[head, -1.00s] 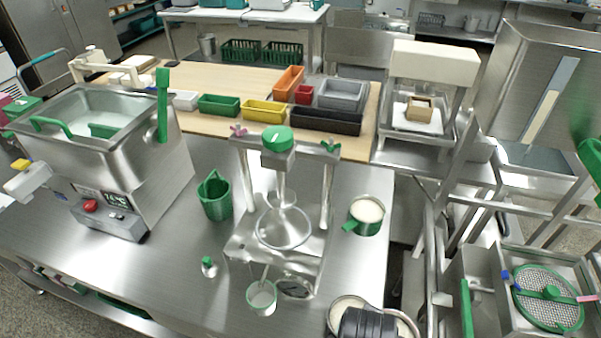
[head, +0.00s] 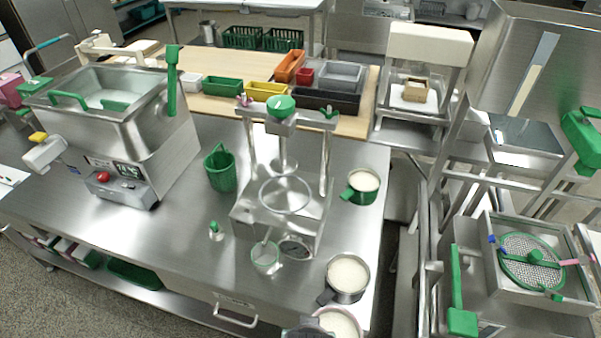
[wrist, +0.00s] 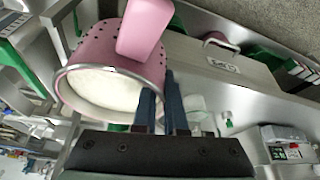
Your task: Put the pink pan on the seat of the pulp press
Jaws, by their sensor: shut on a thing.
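The pink pan (wrist: 108,62) fills the upper left of the wrist view, with a perforated wall, metal rim, pale contents and a broad pink handle. My gripper (wrist: 162,90) is shut on it; the exact contact is unclear. In the head view the pan (head: 338,322) shows only partly at the bottom edge, with my gripper's dark top (head: 305,331) to its left. The pulp press (head: 283,190) stands mid-table, with two posts, a green knob, a gauge and a ringed seat (head: 285,196) that looks empty.
A dark-handled steel pan (head: 347,277) stands between my gripper and the press. A green pan (head: 362,187) is right of the press, and a green jug (head: 220,168) left. A clear cup (head: 265,257) stands in front. The steel table's front left is clear.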

